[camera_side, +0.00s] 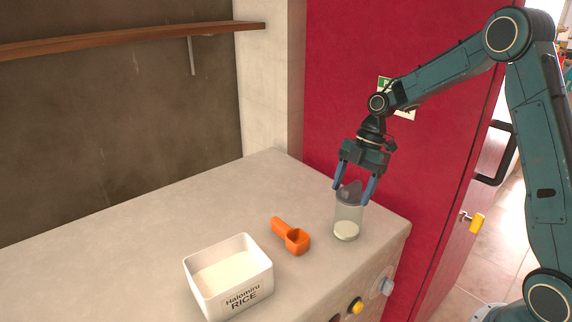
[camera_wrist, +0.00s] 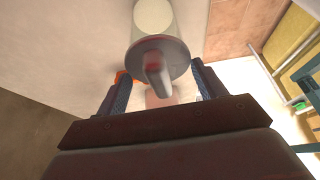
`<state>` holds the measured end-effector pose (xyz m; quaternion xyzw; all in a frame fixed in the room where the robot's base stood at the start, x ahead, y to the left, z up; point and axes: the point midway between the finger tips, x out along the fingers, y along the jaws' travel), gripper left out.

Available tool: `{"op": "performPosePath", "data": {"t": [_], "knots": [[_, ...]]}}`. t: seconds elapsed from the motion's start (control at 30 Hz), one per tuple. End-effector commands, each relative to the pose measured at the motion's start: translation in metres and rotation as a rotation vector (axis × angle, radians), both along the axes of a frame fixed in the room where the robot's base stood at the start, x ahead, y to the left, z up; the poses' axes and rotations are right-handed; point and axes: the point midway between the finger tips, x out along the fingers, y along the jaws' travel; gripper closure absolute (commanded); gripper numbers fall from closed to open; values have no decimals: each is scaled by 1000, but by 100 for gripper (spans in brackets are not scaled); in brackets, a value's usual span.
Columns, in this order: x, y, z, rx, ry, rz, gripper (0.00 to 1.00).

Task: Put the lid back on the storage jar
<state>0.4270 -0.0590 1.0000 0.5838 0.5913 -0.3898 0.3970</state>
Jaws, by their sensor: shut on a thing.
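The storage jar (camera_side: 347,219) is clear, with pale contents at the bottom. It stands upright near the counter's right end. The grey lid (camera_side: 350,189) with a raised knob is at the jar's mouth in the side view. My gripper (camera_side: 354,194) points down at the lid, one blue finger on either side, shut on it. In the wrist view the round lid (camera_wrist: 170,49) shows between the fingers of my gripper (camera_wrist: 160,88), with the jar's pale bottom (camera_wrist: 153,16) beyond it. I cannot tell whether the lid touches the jar's rim.
An orange scoop (camera_side: 291,237) lies left of the jar on the counter (camera_side: 150,240). A white box labelled rice (camera_side: 229,276) stands at the front. Knobs (camera_side: 356,306) line the counter's front face. A red wall (camera_side: 340,80) rises behind. The counter's left is clear.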

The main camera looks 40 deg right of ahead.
Motion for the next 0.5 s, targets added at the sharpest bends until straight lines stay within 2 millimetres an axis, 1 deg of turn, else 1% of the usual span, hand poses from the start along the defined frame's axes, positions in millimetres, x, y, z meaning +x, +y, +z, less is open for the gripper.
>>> {"op": "performPosePath", "data": {"t": [0.23,0.27,0.3,0.37,0.4,0.5], "knots": [[0,0,0,0,0,0,52],[0,0,0,0,0,0,27],[0,0,0,0,0,0,19],[0,0,0,0,0,0,7],[0,0,0,0,0,0,5],[0,0,0,0,0,0,5]]}}
